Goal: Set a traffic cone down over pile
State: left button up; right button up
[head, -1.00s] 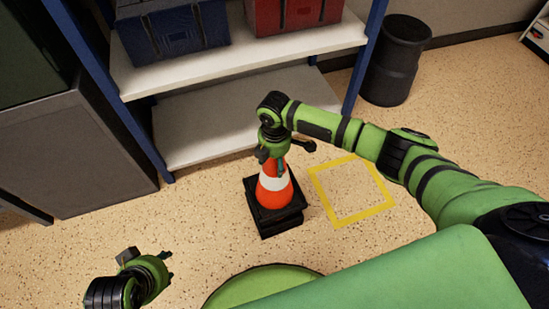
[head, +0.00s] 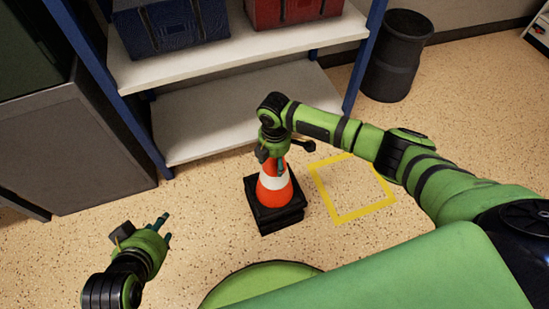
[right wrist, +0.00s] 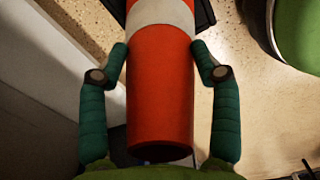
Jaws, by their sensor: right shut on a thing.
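The orange traffic cone (head: 273,196) with a white band stands upright above a square black base. More than one black layer shows at the bottom, the pile (head: 284,226), and the layers look closely stacked. Whether they touch fully I cannot tell. My right gripper (head: 276,163) is shut on the cone's upper part from above. In the right wrist view its teal fingers (right wrist: 160,62) lie on either side of the orange cone (right wrist: 160,95), and the pile is mostly hidden. My left gripper (head: 168,228) is empty and open at the lower left, well apart from the cone.
A yellow square outline (head: 350,215) on the floor right of the pile is empty. A shelf unit (head: 230,115) with blue and red crates stands behind. A dark bin (head: 397,60) is at the back right, and a grey cabinet (head: 85,145) at the left.

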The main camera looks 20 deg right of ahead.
jog(key=shift+f+b, duration=0.3)
jog(key=shift+f, duration=0.25)
pick_arm(q)
jog(key=w+d+r+t+h, duration=0.1)
jog(key=w+d+r+t, duration=0.1)
jog(key=w+r+t, duration=0.2)
jog(key=shift+w+d+r+b, duration=0.3)
jog(key=shift+w+d+r, duration=0.15)
jog(key=shift+r, duration=0.45)
pick_arm(e)
jog(key=shift+f, duration=0.45)
jog(key=o, duration=1.8)
jog(key=shift+c, duration=0.2)
jog(key=shift+f, duration=0.1)
notch_tip(320, 180, up, 12)
pick_arm(q)
jog(key=shift+a, duration=0.1)
